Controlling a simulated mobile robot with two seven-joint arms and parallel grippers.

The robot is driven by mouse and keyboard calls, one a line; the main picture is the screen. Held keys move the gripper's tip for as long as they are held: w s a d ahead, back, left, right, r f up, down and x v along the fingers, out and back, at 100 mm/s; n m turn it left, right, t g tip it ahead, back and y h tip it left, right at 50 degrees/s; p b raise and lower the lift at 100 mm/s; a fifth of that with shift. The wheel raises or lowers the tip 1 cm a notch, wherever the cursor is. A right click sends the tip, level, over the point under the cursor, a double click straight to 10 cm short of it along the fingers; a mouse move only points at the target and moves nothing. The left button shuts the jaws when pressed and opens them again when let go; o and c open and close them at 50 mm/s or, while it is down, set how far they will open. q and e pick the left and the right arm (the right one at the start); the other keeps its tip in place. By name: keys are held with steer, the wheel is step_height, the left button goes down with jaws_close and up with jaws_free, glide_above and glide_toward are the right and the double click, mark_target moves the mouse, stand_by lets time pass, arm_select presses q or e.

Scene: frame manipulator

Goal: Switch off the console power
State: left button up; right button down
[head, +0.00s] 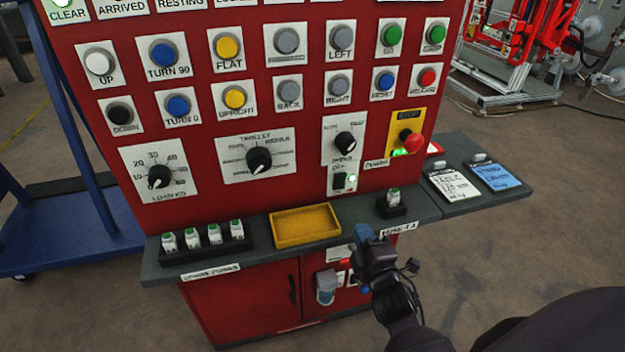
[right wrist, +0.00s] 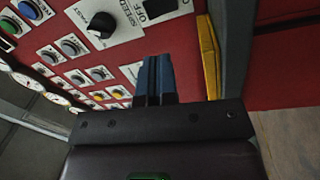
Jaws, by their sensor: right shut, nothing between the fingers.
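The console (head: 205,190) is a red panel with buttons and knobs. The right wrist view shows this black switch (right wrist: 158,8) at the top edge, partly cut off, beside the lettering OFF. My right gripper (head: 366,234) is in front of the shelf, below and right of the switch and apart from it. Its blue fingers (right wrist: 155,78) are shut and empty. My left gripper is not in view.
A yellow tray (head: 305,226), a row of spare fuses (head: 205,237) and a single fuse holder (head: 392,203) stand on the grey shelf. Two cards (head: 452,183) lie at right.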

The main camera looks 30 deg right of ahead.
mark_target(338, 179)
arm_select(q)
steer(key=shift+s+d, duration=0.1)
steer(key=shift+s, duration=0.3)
arm_select(e)
steer(key=shift+s+r+n, duration=0.1)
steer(key=shift+r+n, duration=0.1)
steer(key=shift+n, duration=0.4)
steer(key=shift+s+r+n, duration=0.1)
steer(key=shift+r+n, duration=0.05)
steer(key=shift+n, duration=0.45)
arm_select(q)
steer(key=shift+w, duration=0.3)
arm_select(e)
steer(key=x, duration=1.4)
steer(key=shift+w+a+r, duration=0.1)
steer(key=shift+a+r, duration=0.1)
steer(key=shift+a, duration=0.05)
